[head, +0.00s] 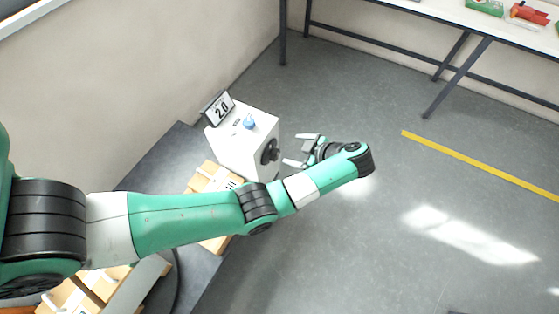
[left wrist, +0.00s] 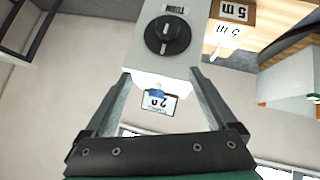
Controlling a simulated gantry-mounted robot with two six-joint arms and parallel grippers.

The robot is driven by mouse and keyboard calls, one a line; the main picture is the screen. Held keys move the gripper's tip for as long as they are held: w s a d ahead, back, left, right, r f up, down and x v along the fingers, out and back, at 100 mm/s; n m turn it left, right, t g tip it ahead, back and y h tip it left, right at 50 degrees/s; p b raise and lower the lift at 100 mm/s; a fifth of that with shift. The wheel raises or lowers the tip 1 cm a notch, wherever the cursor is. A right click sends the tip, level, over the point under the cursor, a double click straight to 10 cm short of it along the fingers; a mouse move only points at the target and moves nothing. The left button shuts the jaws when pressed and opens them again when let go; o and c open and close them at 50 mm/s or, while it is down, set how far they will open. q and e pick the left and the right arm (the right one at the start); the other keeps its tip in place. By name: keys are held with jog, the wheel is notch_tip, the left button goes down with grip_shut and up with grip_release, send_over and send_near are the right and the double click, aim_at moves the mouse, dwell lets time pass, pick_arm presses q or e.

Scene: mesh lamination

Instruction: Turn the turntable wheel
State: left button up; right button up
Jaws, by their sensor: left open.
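The turntable wheel (head: 270,151) is a round black knob on the side face of a white box (head: 235,148). In the left wrist view the wheel (left wrist: 167,35) shows face-on near the top, under a label upside down in that picture. My left gripper (head: 296,150) is open and empty, to the right of the wheel in the head view, with its fingers pointing at the box. In the left wrist view the open fingertips of this gripper (left wrist: 160,72) appear below the wheel, with a gap to it. My right gripper is not in view.
A blue knob (head: 249,123) and a "2.0" display (head: 219,108) sit on the box top. Wooden blocks with white handles (head: 205,178) stand beside it on a dark table (head: 150,170), partly hidden by my left arm. Open grey floor (head: 400,200) lies to the right.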

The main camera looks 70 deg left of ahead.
pick_arm(q)
jog(key=b, duration=0.3)
send_near(277, 156)
jog(key=d, duration=0.1)
jog(key=b+x, duration=0.3)
jog(key=x, duration=0.6)
jog(key=shift+a+f+b, duration=0.1)
jog(key=shift+a+b, duration=0.3)
jog(key=shift+a, duration=0.1)
jog(key=shift+s+a+f, duration=0.15)
jog(key=shift+a+f, duration=0.1)
jog(key=shift+a, duration=0.2)
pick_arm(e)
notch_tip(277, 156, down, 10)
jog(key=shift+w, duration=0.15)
pick_arm(q)
jog(key=shift+c, duration=0.3)
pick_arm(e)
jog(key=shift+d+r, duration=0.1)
